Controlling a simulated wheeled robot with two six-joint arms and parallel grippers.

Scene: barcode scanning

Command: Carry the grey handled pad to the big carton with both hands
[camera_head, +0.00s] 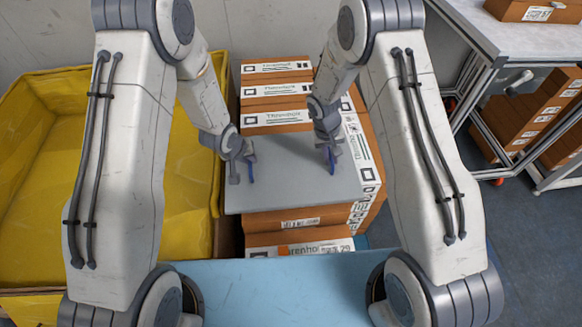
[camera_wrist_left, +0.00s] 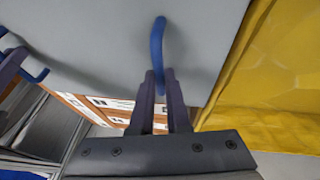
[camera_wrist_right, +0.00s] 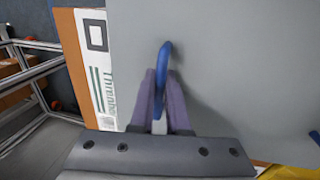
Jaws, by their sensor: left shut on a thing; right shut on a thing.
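The flat grey pad (camera_head: 285,193) lies level over the top of a big orange-brown carton (camera_head: 372,172) in the stack. I cannot tell if it touches the carton. My left gripper (camera_head: 249,172) is shut on the pad's left blue handle, which shows in the left wrist view (camera_wrist_left: 157,45). My right gripper (camera_head: 331,158) is shut on the right blue handle, seen in the right wrist view (camera_wrist_right: 163,65). The pad covers most of the carton's top; the carton's white label strip shows along the right.
More labelled cartons (camera_head: 277,68) stand behind the pad. A yellow-lined bin (camera_head: 40,180) is on the left. A metal-framed table (camera_head: 500,40) with cartons stands at the right. A light blue surface (camera_head: 280,290) is in front. Grey-blue floor is clear at the lower right.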

